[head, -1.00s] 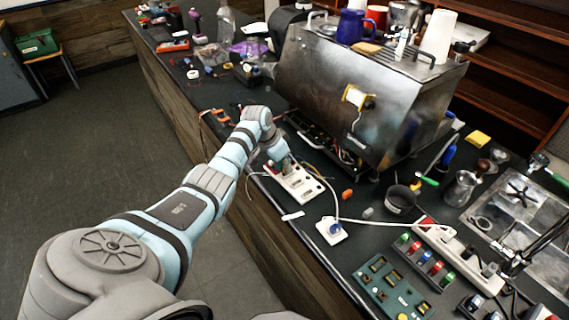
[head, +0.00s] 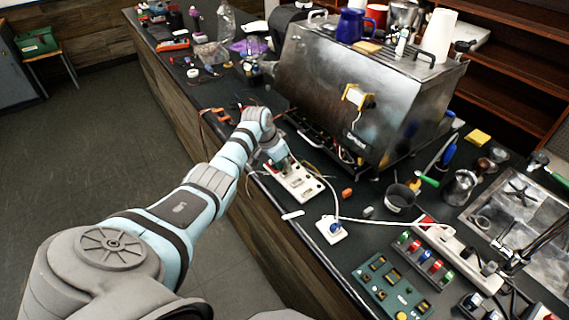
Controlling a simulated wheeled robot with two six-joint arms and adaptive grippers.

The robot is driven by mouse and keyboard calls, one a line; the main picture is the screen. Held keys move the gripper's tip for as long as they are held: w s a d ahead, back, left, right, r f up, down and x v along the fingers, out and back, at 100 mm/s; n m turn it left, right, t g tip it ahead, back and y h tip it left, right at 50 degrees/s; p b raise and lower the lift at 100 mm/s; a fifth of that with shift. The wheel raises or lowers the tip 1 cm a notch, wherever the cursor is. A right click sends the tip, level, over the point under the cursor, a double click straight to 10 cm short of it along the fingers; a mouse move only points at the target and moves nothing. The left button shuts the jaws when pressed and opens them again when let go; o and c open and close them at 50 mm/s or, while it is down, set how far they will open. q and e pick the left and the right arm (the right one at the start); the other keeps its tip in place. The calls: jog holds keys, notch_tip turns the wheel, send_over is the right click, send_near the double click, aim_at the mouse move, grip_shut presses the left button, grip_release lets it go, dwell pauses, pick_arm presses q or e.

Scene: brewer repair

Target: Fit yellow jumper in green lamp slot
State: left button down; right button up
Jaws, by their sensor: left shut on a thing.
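My left gripper (head: 281,163) reaches in from the left and points down at the upper end of a white slotted panel (head: 300,188) on the counter. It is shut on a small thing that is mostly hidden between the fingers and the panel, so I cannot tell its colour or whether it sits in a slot. The panel shows several dark slots and small coloured spots, too small to identify as a green lamp. No yellow jumper shows clearly. My right gripper is not in view.
A steel brewer (head: 340,95) stands just behind the panel, its lower front open with wires showing. A white socket (head: 333,230) with a cable lies to the right. A dark green board (head: 390,290) and a row of coloured switches (head: 425,258) lie nearer the right.

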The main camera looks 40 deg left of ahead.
pick_arm(q)
jog(key=c, duration=1.6)
grip_release()
jog(key=shift+o, duration=0.2)
jog(key=shift+r, duration=0.1)
jog(key=v, duration=1.2)
jog(key=shift+w, duration=0.1)
